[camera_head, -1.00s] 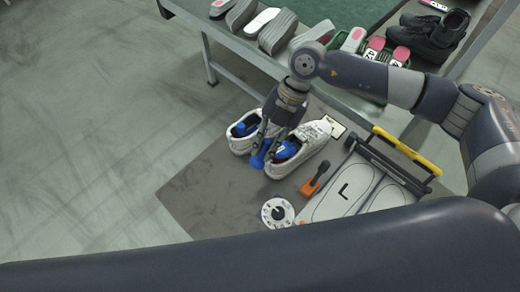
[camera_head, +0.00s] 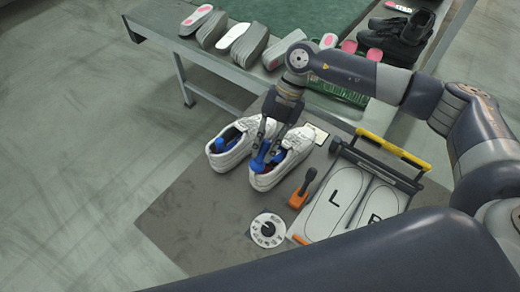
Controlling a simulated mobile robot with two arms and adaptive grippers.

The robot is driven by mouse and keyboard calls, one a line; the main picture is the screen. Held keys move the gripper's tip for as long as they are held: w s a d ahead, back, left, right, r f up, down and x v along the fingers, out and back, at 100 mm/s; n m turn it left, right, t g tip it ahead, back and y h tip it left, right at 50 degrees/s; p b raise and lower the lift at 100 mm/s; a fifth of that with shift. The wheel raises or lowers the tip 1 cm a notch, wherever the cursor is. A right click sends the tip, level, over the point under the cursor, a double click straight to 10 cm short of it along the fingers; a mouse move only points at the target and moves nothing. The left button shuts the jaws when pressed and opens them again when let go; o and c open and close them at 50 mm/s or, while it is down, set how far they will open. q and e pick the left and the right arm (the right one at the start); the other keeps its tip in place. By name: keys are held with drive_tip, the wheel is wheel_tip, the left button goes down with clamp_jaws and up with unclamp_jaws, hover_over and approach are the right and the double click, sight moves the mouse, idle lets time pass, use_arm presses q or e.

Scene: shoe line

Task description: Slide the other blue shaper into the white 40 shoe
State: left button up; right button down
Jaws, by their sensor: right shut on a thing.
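Two white shoes stand side by side on the dark mat. The left white shoe (camera_head: 224,160) has blue showing inside its opening, partly dark and too small to make out fully. The right white shoe (camera_head: 297,146) also shows blue in its opening. My right gripper (camera_head: 266,146) points down and is shut on a blue shaper (camera_head: 260,162), at the opening of the right shoe, on its left side. The fingers hide part of the shaper and the opening, so I cannot tell how deep it sits. My left gripper is out of view.
A footplate marked L and R (camera_head: 334,204) with a yellow bar (camera_head: 394,151) lies right of the shoes. An orange tool (camera_head: 300,195) and a white dial (camera_head: 268,230) are nearby. A table (camera_head: 205,75) with soles and black shoes (camera_head: 400,35) stands behind. The mat's front left is bare.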

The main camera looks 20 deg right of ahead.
drive_tip(key=shift+w+d+f, duration=0.2)
drive_tip(key=shift+d, duration=0.1)
drive_tip(key=shift+w+d+f+h, duration=0.15)
drive_tip(key=shift+d+f+h, duration=0.15)
drive_tip(key=shift+f, duration=0.15)
drive_tip(key=shift+a+f+t+h, duration=0.15)
drive_tip(key=shift+f+t+h, duration=0.15)
drive_tip(key=shift+f+t, duration=0.15)
drive_tip(key=f, duration=0.1)
drive_tip(key=f+h, duration=0.1)
drive_tip(key=a+f+t+h, duration=0.1)
drive_tip(key=f, duration=0.1)
drive_tip(key=shift+s+b, duration=0.35)
drive_tip(key=shift+s, duration=0.05)
drive_tip(key=shift+s+a+f+t+h+b, duration=0.1)
drive_tip(key=shift+a+f+t+h+b, duration=0.05)
drive_tip(key=shift+f+t+h+b, duration=0.15)
drive_tip(key=shift+s+a+f+t+h+b, duration=0.1)
drive_tip(key=shift+f+t+h, duration=0.05)
drive_tip(key=shift+f+h, duration=0.2)
drive_tip(key=shift+f, duration=0.1)
drive_tip(key=shift+s, duration=0.1)
